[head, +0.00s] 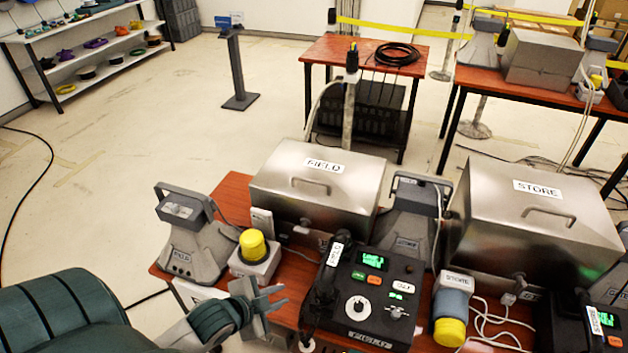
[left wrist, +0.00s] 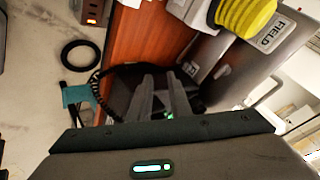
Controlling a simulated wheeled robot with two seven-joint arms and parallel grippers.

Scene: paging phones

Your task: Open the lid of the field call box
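The field call box (head: 318,190) is a silver metal box on the red-brown table in the head view. Its lid has a FIELD label and a bar handle (head: 310,187), and it looks closed. My left gripper (head: 268,297) is in front of the box, near the table's front edge, apart from the lid and handle. In the left wrist view its two fingers (left wrist: 162,98) stand apart with nothing seen between them. A grey surface labelled FIELD (left wrist: 272,33) shows there at upper right; I cannot tell which thing it belongs to. My right gripper is not in view.
A yellow-capped lamp (head: 253,247) and a grey FIELD speaker (head: 192,240) stand left of the box. A black phone console (head: 368,300) with a handset is in front of it. A silver STORE box (head: 535,215) stands at right. The floor at left is mostly clear.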

